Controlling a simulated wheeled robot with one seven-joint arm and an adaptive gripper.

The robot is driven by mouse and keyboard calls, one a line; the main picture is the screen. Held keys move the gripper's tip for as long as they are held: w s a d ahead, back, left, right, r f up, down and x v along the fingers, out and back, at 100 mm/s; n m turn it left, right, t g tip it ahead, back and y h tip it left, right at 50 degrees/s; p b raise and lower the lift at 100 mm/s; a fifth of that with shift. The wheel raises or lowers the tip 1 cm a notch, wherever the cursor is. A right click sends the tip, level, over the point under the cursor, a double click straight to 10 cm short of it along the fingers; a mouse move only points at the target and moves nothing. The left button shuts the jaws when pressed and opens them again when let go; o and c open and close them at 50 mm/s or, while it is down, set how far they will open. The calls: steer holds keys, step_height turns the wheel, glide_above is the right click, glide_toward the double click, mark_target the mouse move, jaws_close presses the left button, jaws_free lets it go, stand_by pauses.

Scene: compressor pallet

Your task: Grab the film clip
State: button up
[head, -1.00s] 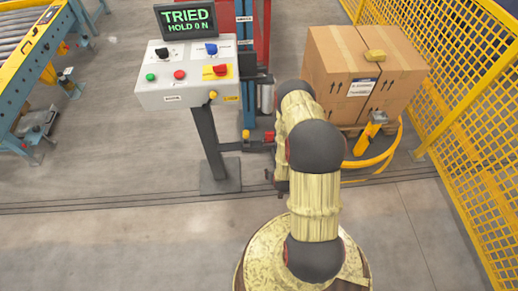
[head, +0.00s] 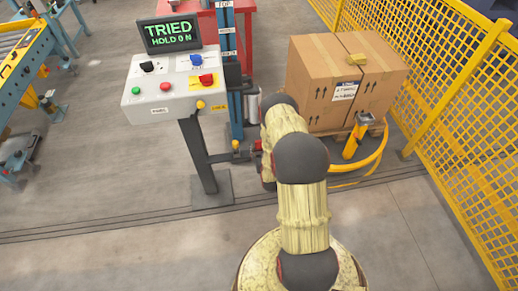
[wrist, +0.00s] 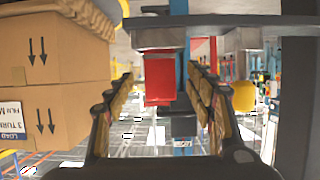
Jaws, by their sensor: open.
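A red block (wrist: 160,80), which looks like the film clip, hangs from a grey bar in the upside-down wrist view. In the head view a small red part (head: 257,146) shows at the end of a dark arm on the post, partly hidden by my arm. My gripper (wrist: 162,84) is open, with one finger on each side of the red block in the picture. I cannot tell whether the block is between the fingertips or just beyond them. No contact is visible. The head view hides my gripper behind my arm.
Stacked cartons (head: 345,85) stand on a pallet to the right, with a yellow curved guard (head: 375,165) before them. A control box (head: 175,88) on a post is to the left. A yellow knob (wrist: 243,97) is beside the red block. Yellow mesh fence (head: 465,110) bounds the right.

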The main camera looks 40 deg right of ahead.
mark_target(259, 147)
steer(key=shift+x, duration=1.15)
steer(key=shift+c, duration=0.4)
steer(key=c, duration=1.1)
steer(key=shift+r, duration=0.1)
steer(key=shift+c, duration=0.5)
